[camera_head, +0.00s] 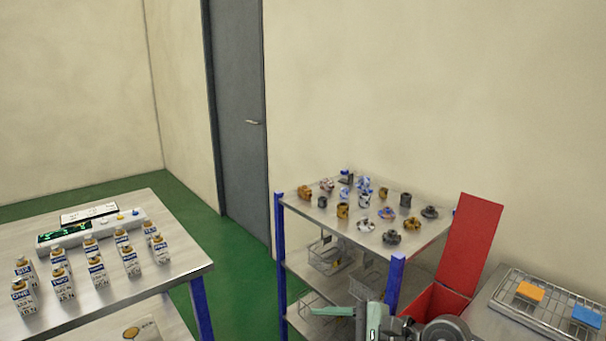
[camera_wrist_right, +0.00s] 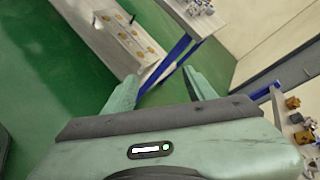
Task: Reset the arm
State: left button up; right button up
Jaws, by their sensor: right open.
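My right gripper (camera_head: 343,312) shows at the bottom of the head view, in front of the metal shelf (camera_head: 330,222). Its two green fingers also show in the right wrist view (camera_wrist_right: 161,82), spread apart with nothing between them. Beyond them are the green floor and the blue leg of the left table. Part of my right arm (camera_head: 445,329) shows at the bottom edge of the head view. My left gripper is not in view.
The left table (camera_head: 180,265) holds several labelled bottles (camera_head: 95,270) and a grey device (camera_head: 90,232). The shelf carries several small mechanical parts (camera_head: 388,213). Green floor (camera_head: 240,290) lies clear between tables.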

notch_tip(320, 180, up, 10)
jog(key=s+a+f+m+t+y, duration=0.15)
jog(key=m+t+y, duration=0.3)
jog(key=m, duration=0.45)
jog(key=d+r+m+t+h, duration=0.4)
jog(key=d+m+t+h, duration=0.35)
jog(key=m, duration=0.85)
jog(key=s+d+f+m+g+h, duration=0.1)
jog(key=s+d+f+m+h, duration=0.2)
jog(key=d+f+m+h, duration=1.25)
jog(key=s+a+f+m+g+y, duration=0.1)
jog(key=s+f+m+g+y, duration=0.3)
jog(key=s+f+m+g, duration=0.5)
jog(key=s+a+f+m+g+y, duration=0.1)
jog(key=s+a+f+m+g, duration=0.15)
jog(key=s, duration=0.55)
jog(key=s+a+f+m+g+y, duration=0.1)
jog(key=s+f+m+g, duration=0.2)
jog(key=s, duration=0.4)
jog(key=s+f, duration=0.3)
jog(key=f, duration=2.6)
jog(key=s+d+f+g, duration=0.1)
jog(key=s+d+f, duration=0.1)
jog(key=s+f, duration=1.2)
jog(key=shift+s+d+f+g, duration=0.25)
jog(key=shift+s+g, duration=0.1)
jog(key=shift+s, duration=0.8)
